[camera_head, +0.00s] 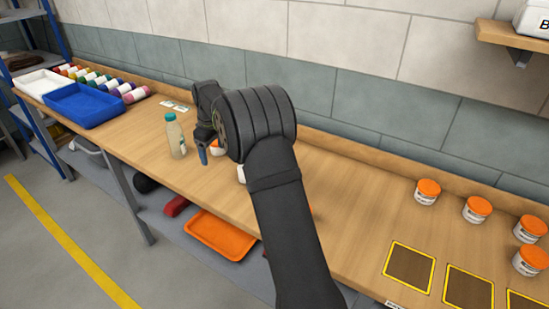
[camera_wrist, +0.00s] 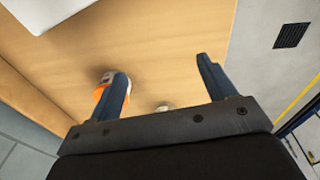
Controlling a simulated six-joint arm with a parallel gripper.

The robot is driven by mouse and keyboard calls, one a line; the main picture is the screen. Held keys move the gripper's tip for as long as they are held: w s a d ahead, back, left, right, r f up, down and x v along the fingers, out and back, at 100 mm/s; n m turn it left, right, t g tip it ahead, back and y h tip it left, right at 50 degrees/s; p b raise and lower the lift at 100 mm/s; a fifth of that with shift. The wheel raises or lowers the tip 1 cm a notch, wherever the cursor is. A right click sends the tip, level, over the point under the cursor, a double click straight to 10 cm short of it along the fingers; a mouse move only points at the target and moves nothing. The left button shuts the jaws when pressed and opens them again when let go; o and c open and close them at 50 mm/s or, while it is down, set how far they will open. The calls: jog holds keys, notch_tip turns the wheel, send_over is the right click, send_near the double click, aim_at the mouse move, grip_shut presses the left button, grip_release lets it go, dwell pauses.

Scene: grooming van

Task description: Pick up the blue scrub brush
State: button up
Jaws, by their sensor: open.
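I cannot make out a blue scrub brush in either view; my arm hides part of the bench in the head view. My gripper (camera_head: 205,155) is over the middle of the wooden bench, just right of a clear bottle with a green cap. In the wrist view my gripper (camera_wrist: 161,68) has its two dark blue fingers spread apart, with only bare wood between their tips. An orange and white jar (camera_wrist: 101,88) is partly hidden behind the left finger. A small pale object (camera_wrist: 163,107) shows between the fingers, near the palm.
The bottle (camera_head: 176,137) stands upright on the bench (camera_head: 145,145). A blue tray (camera_head: 85,106), a white tray (camera_head: 42,83) and several coloured rolls are at the far left. Orange-lidded jars (camera_head: 427,191) and yellow-edged squares (camera_head: 409,267) are at the right. An orange tray (camera_head: 220,235) lies below.

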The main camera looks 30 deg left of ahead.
jog(key=w+d+r+m+h, duration=0.1)
jog(key=w+d+r, duration=0.3)
jog(key=d+r, duration=1.2)
jog(key=shift+g, duration=0.3)
jog(key=f, duration=1.7)
jog(key=shift+d+f, duration=0.2)
jog(key=shift+f, duration=0.05)
jog(key=c, duration=1)
jog(key=shift+c, duration=0.2)
